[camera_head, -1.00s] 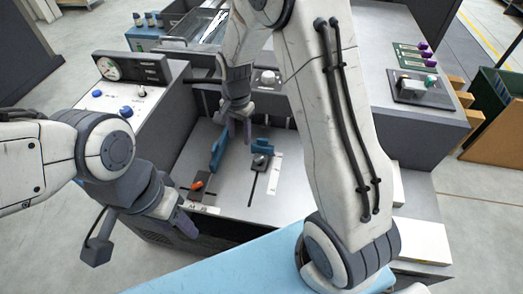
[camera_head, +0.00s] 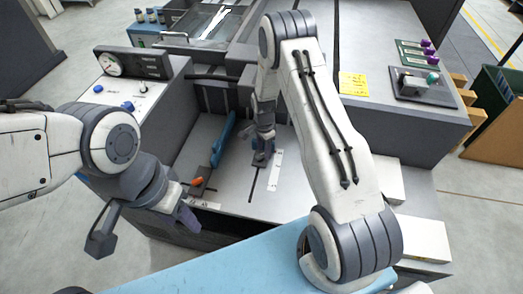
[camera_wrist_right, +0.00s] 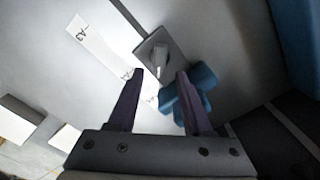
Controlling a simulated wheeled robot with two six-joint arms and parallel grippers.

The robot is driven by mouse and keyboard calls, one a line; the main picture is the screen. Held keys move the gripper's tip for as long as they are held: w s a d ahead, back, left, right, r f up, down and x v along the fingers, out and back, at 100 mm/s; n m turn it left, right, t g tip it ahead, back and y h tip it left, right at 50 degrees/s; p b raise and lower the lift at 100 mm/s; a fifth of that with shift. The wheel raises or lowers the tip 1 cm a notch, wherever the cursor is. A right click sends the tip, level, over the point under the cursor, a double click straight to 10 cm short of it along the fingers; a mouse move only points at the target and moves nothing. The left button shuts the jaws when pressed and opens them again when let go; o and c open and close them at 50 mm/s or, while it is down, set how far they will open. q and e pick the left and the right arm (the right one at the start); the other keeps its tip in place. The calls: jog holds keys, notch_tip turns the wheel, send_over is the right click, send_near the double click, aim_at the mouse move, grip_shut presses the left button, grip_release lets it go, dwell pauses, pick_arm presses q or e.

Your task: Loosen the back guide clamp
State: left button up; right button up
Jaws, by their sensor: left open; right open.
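The back guide clamp (camera_head: 259,159) appears to be the small dark block with a grey lever on the right side of the grey bed, beside a white scale strip (camera_head: 276,170). In the right wrist view, the clamp (camera_wrist_right: 158,55) lies just beyond my fingertips, with its lever between their lines. My right gripper (camera_wrist_right: 159,72) is open and empty; in the head view it (camera_head: 264,142) hangs over the clamp and partly hides it. My left gripper (camera_head: 145,230) is open and empty in front of the bed.
A long blue guide (camera_head: 222,138) stands left of the clamp. Another clamp with an orange lever (camera_head: 197,182) is at the bed's front left. A gauge panel (camera_head: 130,66) is at the left. A yellow note (camera_head: 354,85) is on the right housing.

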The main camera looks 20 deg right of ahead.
jog(key=shift+f, duration=0.4)
